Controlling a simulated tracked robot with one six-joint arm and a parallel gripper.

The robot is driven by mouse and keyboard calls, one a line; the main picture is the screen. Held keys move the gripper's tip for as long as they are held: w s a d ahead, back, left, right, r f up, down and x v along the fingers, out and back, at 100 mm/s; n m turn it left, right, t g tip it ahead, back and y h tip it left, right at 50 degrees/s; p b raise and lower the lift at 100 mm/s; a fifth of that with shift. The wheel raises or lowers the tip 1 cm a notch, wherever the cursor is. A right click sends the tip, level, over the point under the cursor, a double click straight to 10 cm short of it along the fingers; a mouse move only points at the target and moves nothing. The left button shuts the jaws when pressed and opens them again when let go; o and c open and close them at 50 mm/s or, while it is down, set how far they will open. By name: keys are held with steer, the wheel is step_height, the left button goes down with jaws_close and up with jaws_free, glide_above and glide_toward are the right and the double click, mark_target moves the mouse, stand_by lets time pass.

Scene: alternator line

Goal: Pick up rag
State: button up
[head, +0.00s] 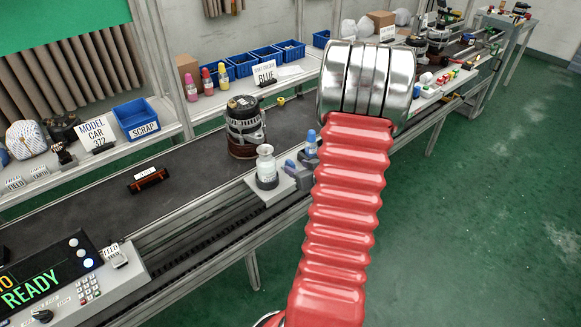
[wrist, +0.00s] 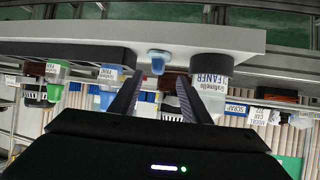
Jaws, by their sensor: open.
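No cloth shows clearly as a rag. A small blue lump (wrist: 158,60) lies at the tray's edge in the wrist view, and I cannot tell for sure that it is the rag. In the head view a blue piece (head: 290,164) lies on the small tray (head: 262,191), right of the white cleaner bottle (head: 266,166). My gripper (wrist: 160,82) is open and empty in the wrist view. The blue lump appears between its two fingers, apart from them. In the head view my arm hides the gripper.
The wrist view is upside down. The cleaner bottle (wrist: 210,78) stands close beside one finger; paint bottles (wrist: 108,80) stand on the other side. A blue-capped bottle (head: 311,144) is beside my arm. An alternator (head: 244,125) stands on the conveyor (head: 190,165) behind the tray.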

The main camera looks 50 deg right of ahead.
mark_target(291, 163)
steer(key=shift+w+d+f, duration=0.1)
steer(key=shift+w+f, duration=0.05)
steer(key=shift+w, duration=0.05)
steer(key=shift+x, duration=2.5)
steer(key=shift+d, duration=0.2)
jaws_close()
